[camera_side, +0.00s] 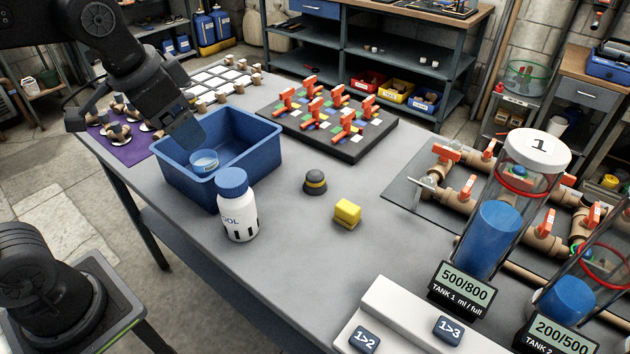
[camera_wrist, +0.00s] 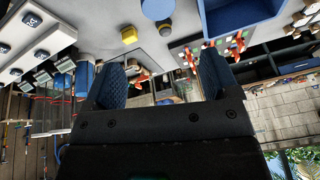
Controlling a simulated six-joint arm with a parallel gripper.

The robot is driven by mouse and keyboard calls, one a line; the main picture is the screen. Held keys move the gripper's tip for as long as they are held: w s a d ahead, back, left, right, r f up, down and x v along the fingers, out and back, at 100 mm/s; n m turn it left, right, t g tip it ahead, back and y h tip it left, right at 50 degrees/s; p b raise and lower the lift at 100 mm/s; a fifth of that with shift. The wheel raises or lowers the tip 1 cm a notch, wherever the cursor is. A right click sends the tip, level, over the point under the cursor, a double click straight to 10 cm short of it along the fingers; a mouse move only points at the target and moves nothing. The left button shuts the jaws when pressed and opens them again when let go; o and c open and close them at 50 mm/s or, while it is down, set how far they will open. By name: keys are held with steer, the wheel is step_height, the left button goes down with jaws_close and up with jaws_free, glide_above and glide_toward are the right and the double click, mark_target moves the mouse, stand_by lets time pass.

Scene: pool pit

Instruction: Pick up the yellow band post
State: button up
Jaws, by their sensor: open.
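The yellow band post is a short dark grey knob with a yellow band (camera_side: 315,183). It stands upright on the grey table, between the blue bin and a yellow block. In the wrist view the post (camera_wrist: 165,28) is small, near the top, just right of the yellow block. My gripper (camera_side: 188,138) is over the left side of the blue bin in the side view, well left of the post and apart from it. In the wrist view its two blue textured fingers (camera_wrist: 163,78) are spread, with nothing held between them.
The blue bin (camera_side: 258,133) holds a small blue-and-white round item (camera_side: 204,160). A white bottle with a blue cap (camera_side: 236,207) stands in front of it. The yellow block (camera_side: 347,214) sits right of the post. A board of orange-handled valves (camera_side: 352,152) lies behind.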

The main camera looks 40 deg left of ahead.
steer(key=w+d+m+g, duration=0.15)
steer(key=w+m, duration=0.25)
steer(key=w, duration=0.6)
steer(key=m+g+y, duration=0.1)
steer(key=m+g, duration=0.3)
steer(key=m, duration=0.3)
glide_above(316, 172)
steer(key=d, duration=0.2)
step_height(316, 172, down, 13)
steer(key=shift+t, duration=0.25)
steer(key=f, duration=0.5)
steer(key=a+f, duration=0.1)
steer(key=f, duration=0.2)
steer(key=shift+w+f, duration=0.15)
steer(key=shift+f, duration=0.2)
steer(key=shift+s+a+f, duration=0.1)
steer(key=shift+a+f, duration=0.1)
steer(key=shift+f, duration=0.7)
steer(key=shift+s+a+f, duration=0.1)
steer(key=shift+a+f, duration=0.05)
steer(key=shift+f, duration=0.75)
steer(key=shift+s+a+f, duration=0.1)
steer(key=shift+a+f, duration=0.1)
steer(key=shift+f, duration=0.7)
